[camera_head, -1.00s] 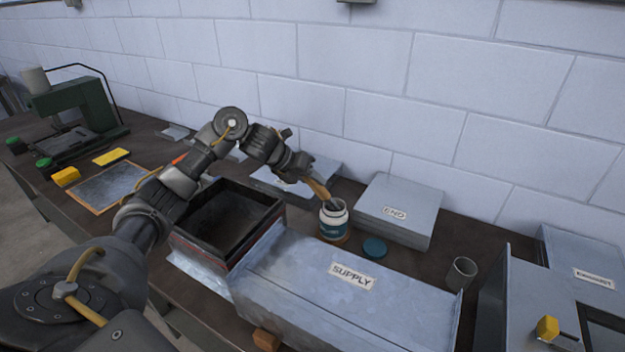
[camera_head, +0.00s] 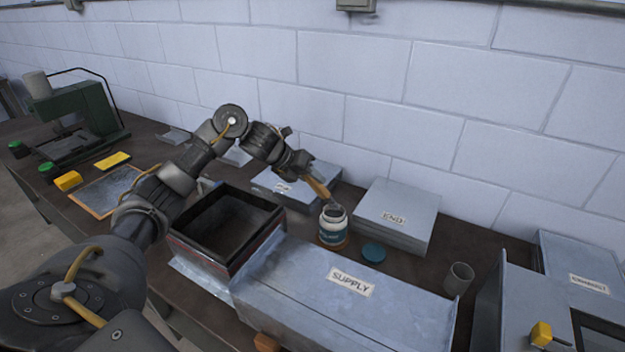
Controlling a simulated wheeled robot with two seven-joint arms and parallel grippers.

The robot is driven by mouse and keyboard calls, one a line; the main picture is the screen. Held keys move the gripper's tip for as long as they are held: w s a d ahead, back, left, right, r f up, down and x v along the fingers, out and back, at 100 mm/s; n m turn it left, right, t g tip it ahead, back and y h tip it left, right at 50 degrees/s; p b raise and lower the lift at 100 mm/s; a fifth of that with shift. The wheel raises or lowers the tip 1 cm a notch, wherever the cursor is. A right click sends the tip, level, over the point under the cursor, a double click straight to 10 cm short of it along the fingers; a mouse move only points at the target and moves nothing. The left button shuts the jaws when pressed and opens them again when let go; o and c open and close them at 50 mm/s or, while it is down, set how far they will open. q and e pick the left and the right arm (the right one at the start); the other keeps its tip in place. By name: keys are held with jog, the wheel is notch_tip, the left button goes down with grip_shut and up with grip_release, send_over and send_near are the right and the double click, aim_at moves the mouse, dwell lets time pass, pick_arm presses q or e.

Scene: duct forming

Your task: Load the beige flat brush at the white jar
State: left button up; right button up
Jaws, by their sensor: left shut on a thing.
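The white jar (camera_head: 333,229) stands open on the bench, with a teal label band and a dark mouth. Its teal lid (camera_head: 373,253) lies beside it to the right. My left gripper (camera_head: 303,171) is shut on the beige flat brush (camera_head: 318,188), behind and left of the jar. The brush slants down to the right, and its lower end is close to the jar's mouth. I cannot tell whether the bristles are inside the mouth or just behind it. My right gripper is not in view.
A grey SUPPLY duct (camera_head: 345,290) fills the front. A dark open box duct (camera_head: 190,250) stands left of it. A grey END box (camera_head: 397,215) is right of the jar, and a small grey cup (camera_head: 459,279) farther right. A green machine (camera_head: 80,115) stands far left.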

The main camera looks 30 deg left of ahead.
pick_arm(q)
jog(key=shift+r+p, duration=1.3)
jog(key=shift+r, duration=0.9)
